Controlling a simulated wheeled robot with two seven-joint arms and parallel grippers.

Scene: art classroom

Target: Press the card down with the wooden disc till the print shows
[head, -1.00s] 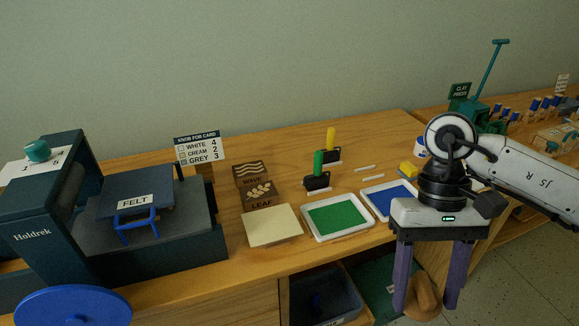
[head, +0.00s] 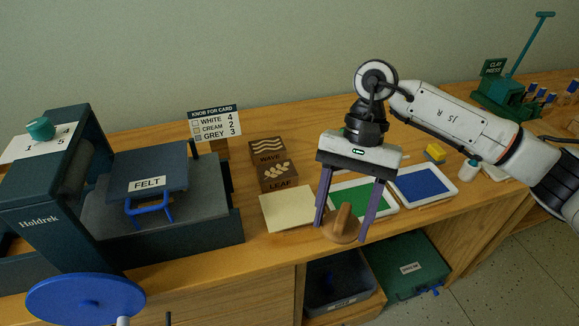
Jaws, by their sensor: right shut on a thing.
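A cream card (head: 287,209) lies flat near the front of the table, just below the block marked LEAF (head: 277,176). My right gripper (head: 342,229) points down with its purple fingers on either side of the wooden disc (head: 341,235), which has an upright grip on top. It is shut on the disc and holds it just right of the card, in front of the green pad. The disc looks apart from the card. Whether it touches the table edge is unclear. The card's underside is hidden. My left gripper is out of view.
A press marked Holdrek (head: 40,220) with a blue wheel stands at left, a FELT board (head: 148,168) on its bed. A block marked WAVE (head: 266,150) and a knob sign (head: 214,124) are behind the card. Green (head: 372,197) and blue (head: 424,183) pads lie at right.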

